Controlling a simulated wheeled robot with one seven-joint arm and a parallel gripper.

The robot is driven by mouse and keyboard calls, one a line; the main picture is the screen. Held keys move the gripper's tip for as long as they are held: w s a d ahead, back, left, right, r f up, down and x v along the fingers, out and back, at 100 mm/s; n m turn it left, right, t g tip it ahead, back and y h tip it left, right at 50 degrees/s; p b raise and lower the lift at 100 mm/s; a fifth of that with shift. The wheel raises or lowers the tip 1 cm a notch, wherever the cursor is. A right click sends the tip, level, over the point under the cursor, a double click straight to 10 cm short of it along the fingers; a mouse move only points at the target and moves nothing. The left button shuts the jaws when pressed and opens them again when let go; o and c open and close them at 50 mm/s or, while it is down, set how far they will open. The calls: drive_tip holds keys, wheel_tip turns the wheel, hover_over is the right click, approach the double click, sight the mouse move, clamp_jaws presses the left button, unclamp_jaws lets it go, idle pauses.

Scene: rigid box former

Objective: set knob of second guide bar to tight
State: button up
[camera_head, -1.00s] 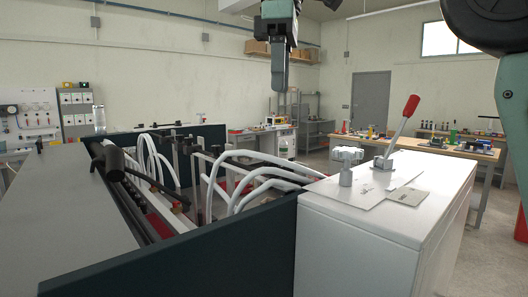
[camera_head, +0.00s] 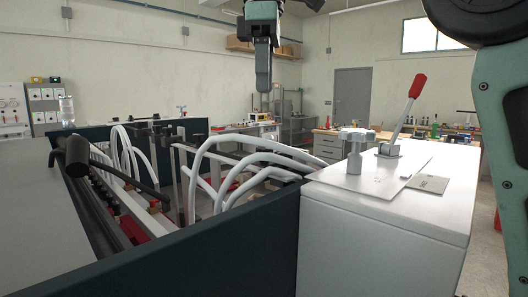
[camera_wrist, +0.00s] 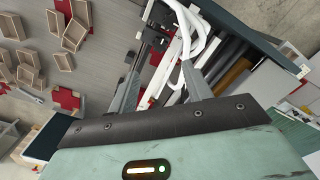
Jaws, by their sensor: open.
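The box former's open bay (camera_head: 245,232) has dark side panels and holds rails, black bars and several white curved hoses (camera_head: 235,150). A black bar with a thick cylindrical end (camera_head: 77,155) lies along its left side. I cannot tell which part is the second guide bar or its knob, and no tight mark is readable. My gripper (camera_head: 263,88) hangs high in the head view, apart from the machine. In the wrist view my gripper (camera_wrist: 161,72) has its two fingers spread, with rails and white hoses beyond them and nothing held.
A white cabinet (camera_head: 385,235) at the right carries a grey lobed knob (camera_head: 354,145), a red-handled lever (camera_head: 407,105) and a flat plate (camera_head: 433,184). A grey flat surface (camera_head: 30,210) lies at the left. Workbenches and a door (camera_head: 352,93) stand behind.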

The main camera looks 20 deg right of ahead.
sight(264, 148)
wheel_tip(264, 148, down, 11)
drive_tip(key=shift+f+b, duration=0.1)
drive_tip(key=shift+b, duration=0.8)
drive_tip(key=shift+c, duration=0.3)
drive_tip(key=c, duration=0.9)
